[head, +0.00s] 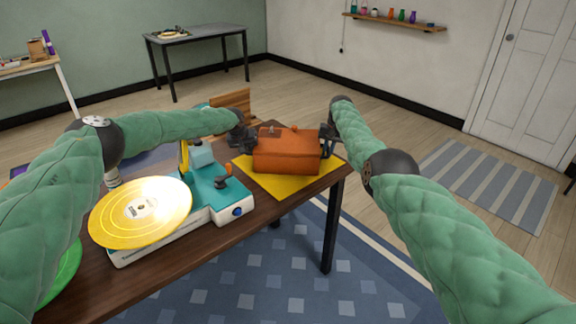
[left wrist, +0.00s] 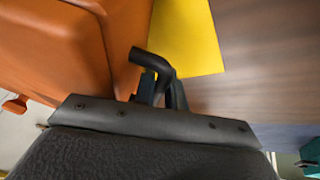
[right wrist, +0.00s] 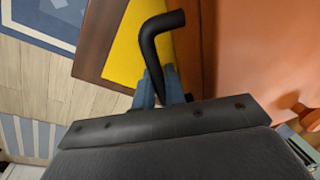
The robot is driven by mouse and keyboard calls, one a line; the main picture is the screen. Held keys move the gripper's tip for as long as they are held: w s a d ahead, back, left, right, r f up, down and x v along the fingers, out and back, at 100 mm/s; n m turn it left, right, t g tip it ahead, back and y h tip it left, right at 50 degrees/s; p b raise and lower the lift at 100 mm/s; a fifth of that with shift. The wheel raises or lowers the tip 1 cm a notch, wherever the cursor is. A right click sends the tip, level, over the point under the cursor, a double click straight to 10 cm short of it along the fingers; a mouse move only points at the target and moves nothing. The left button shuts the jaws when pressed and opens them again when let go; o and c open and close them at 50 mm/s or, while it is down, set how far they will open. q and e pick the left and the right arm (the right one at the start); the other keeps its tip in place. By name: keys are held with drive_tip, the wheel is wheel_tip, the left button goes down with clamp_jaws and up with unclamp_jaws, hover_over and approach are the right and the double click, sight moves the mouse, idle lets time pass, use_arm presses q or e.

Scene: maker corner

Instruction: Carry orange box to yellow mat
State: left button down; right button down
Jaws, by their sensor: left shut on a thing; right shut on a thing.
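The orange box (head: 287,152) is over the yellow mat (head: 290,186) at the right end of the wooden table in the head view. I cannot tell whether it touches the mat or hangs just above it. My left gripper (head: 243,135) is at its left side, shut on a black handle (left wrist: 152,62) of the box. My right gripper (head: 328,135) is at its right side, shut on the other black handle (right wrist: 158,35). The orange side fills the upper left of the left wrist view (left wrist: 55,50) and the right of the right wrist view (right wrist: 265,60).
A turntable with a yellow record (head: 140,212) stands on the table (head: 255,222), left of the mat. A green disc (head: 62,274) lies at the near left. A grey table (head: 200,36) stands at the back. The floor at right is open around a striped rug (head: 485,185).

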use_arm(q)
drive_tip(key=c, duration=1.6)
unclamp_jaws()
drive_tip(key=shift+a, duration=0.2)
use_arm(e)
drive_tip(key=c, duration=1.6)
unclamp_jaws()
drive_tip(key=shift+d, duration=0.1)
use_arm(q)
drive_tip(key=shift+o, duration=0.7)
drive_tip(key=shift+d, duration=0.1)
use_arm(e)
drive_tip(key=shift+o, duration=0.7)
drive_tip(key=shift+r, duration=0.1)
use_arm(q)
drive_tip(key=v, duration=0.8)
use_arm(e)
wheel_tip(320, 180, up, 12)
drive_tip(key=d, duration=0.2)
drive_tip(key=shift+f, duration=0.2)
drive_tip(key=shift+s, duration=0.1)
